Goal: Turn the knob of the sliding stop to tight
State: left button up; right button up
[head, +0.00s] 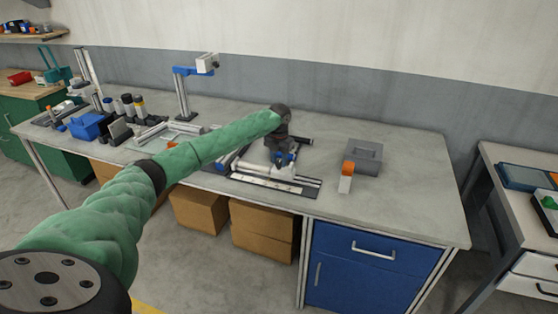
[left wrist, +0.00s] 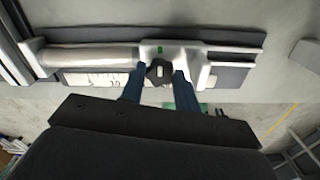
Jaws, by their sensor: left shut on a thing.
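The sliding stop (left wrist: 203,72) is a pale block on a rail, with a small green mark on top; in the head view the white stop (head: 287,170) shows partly beneath my gripper. Its dark knob (left wrist: 159,69) sits at the front of the block in the left wrist view. My left gripper (left wrist: 158,76) has its two blue fingers on either side of the knob and is shut on it. In the head view my left gripper (head: 284,157) points down over the stop and hides the knob. Whether the knob is tight cannot be told. My right gripper is not in view.
A dark strip with a white scale (head: 275,184) lies along the bench front. A grey box (head: 363,157) and an orange-topped white block (head: 346,177) stand to the right. A blue-and-grey stand (head: 184,95) and blue bin (head: 87,126) are left. The bench's right end is clear.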

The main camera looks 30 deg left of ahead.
aim_at(279, 162)
pick_arm(q)
jog(key=shift+w+r, duration=0.1)
jog(key=shift+r, duration=0.05)
jog(key=o, duration=1)
jog(key=shift+c, duration=0.2)
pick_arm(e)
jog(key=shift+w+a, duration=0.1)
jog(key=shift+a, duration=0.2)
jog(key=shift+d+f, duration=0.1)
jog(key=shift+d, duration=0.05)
pick_arm(q)
jog(key=shift+r, duration=0.2)
notch_tip(279, 162, up, 6)
jog(key=b, duration=0.2)
jog(key=shift+f+b, duration=0.2)
jog(key=shift+b, duration=0.1)
jog(key=shift+r, duration=0.85)
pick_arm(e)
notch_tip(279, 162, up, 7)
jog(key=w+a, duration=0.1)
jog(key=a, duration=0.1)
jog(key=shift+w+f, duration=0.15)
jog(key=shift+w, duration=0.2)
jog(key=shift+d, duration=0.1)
